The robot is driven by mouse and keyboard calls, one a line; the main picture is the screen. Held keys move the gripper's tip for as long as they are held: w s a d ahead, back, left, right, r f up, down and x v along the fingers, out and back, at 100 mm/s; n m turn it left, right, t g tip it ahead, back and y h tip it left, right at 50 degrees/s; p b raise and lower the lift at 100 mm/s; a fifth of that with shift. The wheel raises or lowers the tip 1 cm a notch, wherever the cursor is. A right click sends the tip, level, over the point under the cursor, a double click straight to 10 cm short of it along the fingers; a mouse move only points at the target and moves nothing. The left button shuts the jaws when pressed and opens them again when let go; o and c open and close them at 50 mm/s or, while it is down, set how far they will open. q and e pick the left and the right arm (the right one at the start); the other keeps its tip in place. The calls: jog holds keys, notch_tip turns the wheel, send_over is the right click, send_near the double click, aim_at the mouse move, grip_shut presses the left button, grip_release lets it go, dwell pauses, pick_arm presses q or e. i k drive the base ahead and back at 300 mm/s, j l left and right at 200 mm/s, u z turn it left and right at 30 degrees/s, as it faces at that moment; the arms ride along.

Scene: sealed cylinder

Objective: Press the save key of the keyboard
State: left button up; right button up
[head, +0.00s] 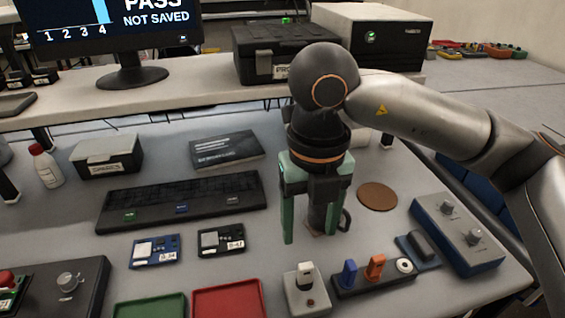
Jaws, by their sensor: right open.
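The black keyboard (160,198) lies on the bench at left centre. Three keys stand out on it: a green one (129,216) at the left, a blue one (182,209) in the middle and a grey one (232,200) at the right. Their labels are too small to read, so I cannot tell which is save. The monitor (120,22) shows "PASS" and "NOT SAVED". My right gripper (310,236) is open, pointing down, to the right of the keyboard and apart from it. A dark mug-like object (345,219) is partly hidden by its fingers. My left gripper is out of view.
Two boards (155,251) (221,239) lie in front of the keyboard, and a dark book (226,149) behind it. Green (152,307) and red (229,300) trays are at the front. A connector block (374,280) and grey control box (458,235) stand at right.

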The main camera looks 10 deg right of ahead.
aim_at(182, 207)
jog(key=k, duration=1)
